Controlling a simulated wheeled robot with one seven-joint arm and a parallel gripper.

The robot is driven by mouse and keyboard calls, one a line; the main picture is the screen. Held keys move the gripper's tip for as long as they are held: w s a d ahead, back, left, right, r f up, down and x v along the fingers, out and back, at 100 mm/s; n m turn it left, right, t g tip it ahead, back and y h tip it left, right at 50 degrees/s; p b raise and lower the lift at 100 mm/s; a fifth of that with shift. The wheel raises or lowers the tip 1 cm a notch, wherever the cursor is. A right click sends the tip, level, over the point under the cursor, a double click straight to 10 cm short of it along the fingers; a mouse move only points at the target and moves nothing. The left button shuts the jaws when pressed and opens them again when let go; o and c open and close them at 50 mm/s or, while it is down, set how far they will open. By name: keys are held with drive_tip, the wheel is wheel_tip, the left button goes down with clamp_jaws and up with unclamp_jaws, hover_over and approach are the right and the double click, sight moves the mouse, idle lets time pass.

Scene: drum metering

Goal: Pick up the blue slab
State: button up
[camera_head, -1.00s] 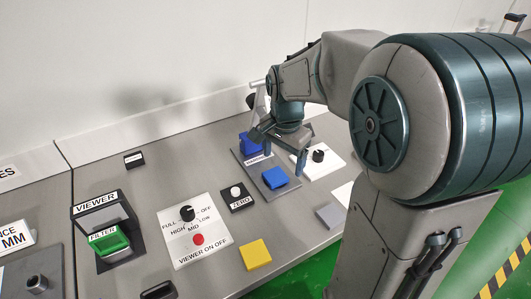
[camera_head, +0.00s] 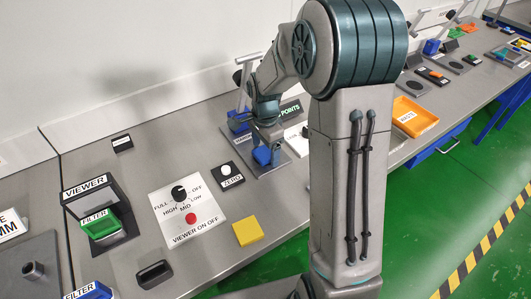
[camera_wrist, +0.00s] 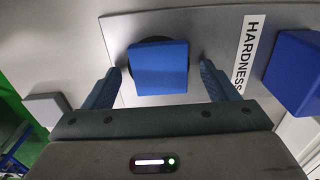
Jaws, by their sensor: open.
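The blue slab (camera_wrist: 160,68) lies on a round dark spot of the grey plate marked HARDNESS (camera_wrist: 225,24). My gripper (camera_wrist: 163,72) is open, with one finger on each side of the slab and a visible gap at both sides. In the head view my gripper (camera_head: 266,138) is low over the plate, and the slab (camera_head: 262,156) shows partly below the fingers. Whether the fingertips reach down to the slab's full depth is hard to tell.
A larger blue block (camera_wrist: 298,72) stands on the same plate beside the label. A grey block (camera_wrist: 48,108) lies off the plate. A yellow block (camera_head: 248,231), the ZERO button (camera_head: 226,170) and the viewer panel (camera_head: 178,240) are on the bench left of my arm.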

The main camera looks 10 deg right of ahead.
drive_tip(key=shift+f, duration=0.1)
drive_tip(key=c, duration=1.2)
drive_tip(key=shift+o, duration=0.2)
